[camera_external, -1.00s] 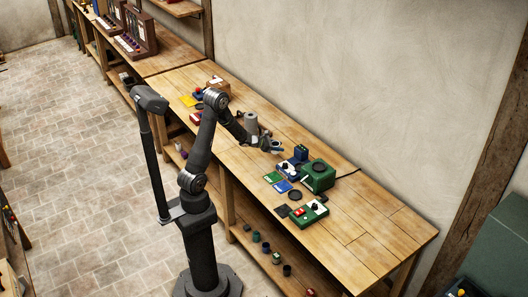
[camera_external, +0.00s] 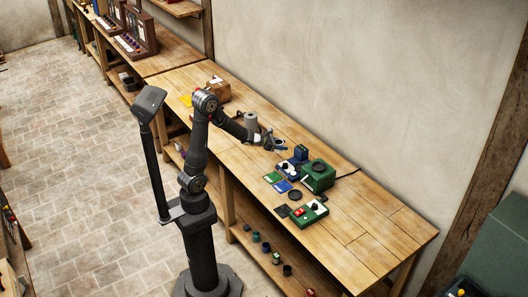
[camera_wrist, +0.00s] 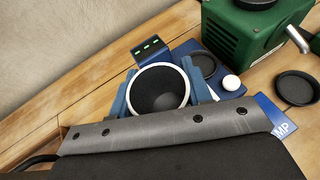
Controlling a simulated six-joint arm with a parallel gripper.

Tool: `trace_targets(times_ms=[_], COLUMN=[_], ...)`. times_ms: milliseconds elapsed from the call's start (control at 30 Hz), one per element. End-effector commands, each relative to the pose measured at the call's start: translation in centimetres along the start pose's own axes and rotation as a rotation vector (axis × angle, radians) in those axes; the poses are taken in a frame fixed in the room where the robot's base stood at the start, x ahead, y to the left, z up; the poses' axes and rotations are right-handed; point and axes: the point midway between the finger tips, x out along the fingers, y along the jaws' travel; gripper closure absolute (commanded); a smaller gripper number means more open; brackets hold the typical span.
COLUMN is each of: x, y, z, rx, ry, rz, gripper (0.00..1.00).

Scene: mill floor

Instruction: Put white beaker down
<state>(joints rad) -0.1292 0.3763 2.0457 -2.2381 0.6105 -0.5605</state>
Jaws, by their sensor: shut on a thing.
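The white beaker (camera_wrist: 160,92) shows in the wrist view as a round white rim around a dark inside. My gripper (camera_wrist: 163,88) is shut on it, with a blue finger on each side. In the external view my gripper (camera_external: 280,146) is over the workbench, just left of a blue device (camera_external: 289,167). The beaker is too small to make out clearly there. Its base is hidden in the wrist view, so I cannot tell whether it touches anything below.
The blue device has a screen with green marks (camera_wrist: 151,47), a dark round plate (camera_wrist: 203,65) and a white knob (camera_wrist: 231,83). A green mill (camera_wrist: 245,38) stands beside it. A black dish (camera_wrist: 297,88) and a blue card (camera_wrist: 274,115) lie on the bench (camera_external: 372,240).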

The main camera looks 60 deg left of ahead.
Motion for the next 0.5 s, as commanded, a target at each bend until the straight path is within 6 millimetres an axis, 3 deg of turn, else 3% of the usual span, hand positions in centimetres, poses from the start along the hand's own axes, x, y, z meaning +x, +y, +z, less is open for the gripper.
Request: trace_targets(times_ms=[200, 500], x=[-1.3, 3.0], y=[0.1, -5.2], z=[3.0, 5.6], rx=[0.003, 0.059], ry=[-0.004, -0.005], rz=[0.002, -0.139], gripper=[0.85, 0.85])
